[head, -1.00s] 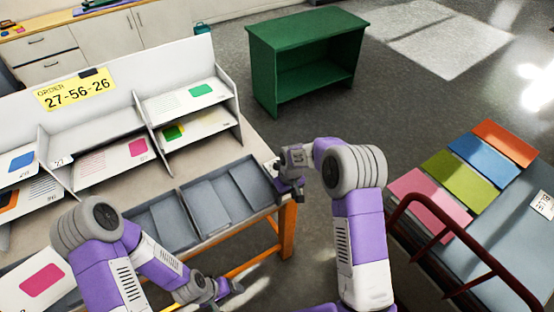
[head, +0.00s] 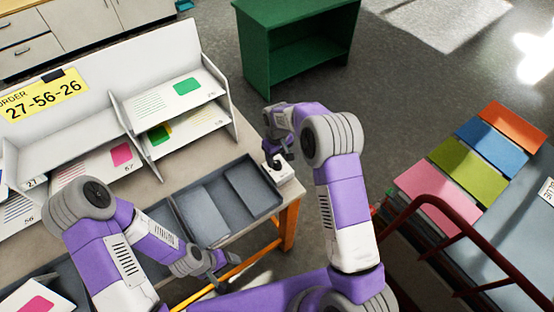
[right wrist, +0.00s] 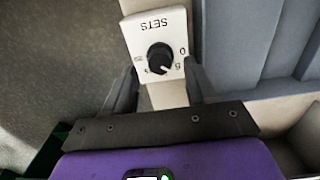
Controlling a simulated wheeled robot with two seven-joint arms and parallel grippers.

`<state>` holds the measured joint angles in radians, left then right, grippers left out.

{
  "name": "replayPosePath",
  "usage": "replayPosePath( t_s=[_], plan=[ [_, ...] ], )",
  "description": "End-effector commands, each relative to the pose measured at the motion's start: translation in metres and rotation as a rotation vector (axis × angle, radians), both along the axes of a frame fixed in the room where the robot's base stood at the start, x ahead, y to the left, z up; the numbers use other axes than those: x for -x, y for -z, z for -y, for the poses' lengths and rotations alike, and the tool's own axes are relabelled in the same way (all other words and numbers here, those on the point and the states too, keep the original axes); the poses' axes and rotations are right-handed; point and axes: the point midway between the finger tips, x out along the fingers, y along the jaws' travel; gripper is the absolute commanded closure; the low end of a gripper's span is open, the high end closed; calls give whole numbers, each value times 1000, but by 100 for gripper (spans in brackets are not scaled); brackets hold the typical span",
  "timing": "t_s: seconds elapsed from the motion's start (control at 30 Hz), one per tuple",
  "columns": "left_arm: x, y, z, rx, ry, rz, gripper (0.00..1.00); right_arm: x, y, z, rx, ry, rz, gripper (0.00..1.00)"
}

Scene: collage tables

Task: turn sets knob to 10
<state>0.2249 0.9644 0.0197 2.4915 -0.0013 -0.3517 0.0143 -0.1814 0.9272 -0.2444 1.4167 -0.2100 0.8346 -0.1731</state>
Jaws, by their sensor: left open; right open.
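The sets knob is a black round knob (right wrist: 160,58) on a white box labelled SETS, which appears upside down in the right wrist view. A light pointer mark on the knob faces the picture's lower right, near the 5; the exact setting is hard to tell. In the head view the white box (head: 281,173) sits at the table's right corner. My right gripper (right wrist: 158,88) is open, its fingers at either side of the box's near end, with the knob between and just beyond the tips. My left gripper (head: 220,264) is open and empty in front of the table's front edge.
Grey trays (head: 250,188) line the table's front, left of the box. A sorting shelf with cards (head: 184,92) stands behind. A dark red rail (head: 448,222) and a cart with coloured sheets are at right. A green cabinet (head: 297,40) stands at the back.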

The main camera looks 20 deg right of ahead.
Motion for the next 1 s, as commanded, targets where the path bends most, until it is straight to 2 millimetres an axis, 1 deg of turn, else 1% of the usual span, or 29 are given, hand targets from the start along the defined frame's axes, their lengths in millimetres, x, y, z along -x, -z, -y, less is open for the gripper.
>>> replayPosePath(
  t_s=[0.03,0.2,0.5,0.87,1.0],
  plan=[
    [0,1,0,0,0,1,23,0,8,0,1,0,-3,43],
    [0,2,0,0,0,1,23,0,22,0,0,0,-1,43],
    [0,2,0,0,0,1,23,0,24,0,0,0,0,43],
    [0,2,0,0,0,1,23,0,23,0,0,0,0,98],
    [-1,3,0,0,0,1,23,0,23,0,0,4,0,99]
  ],
)
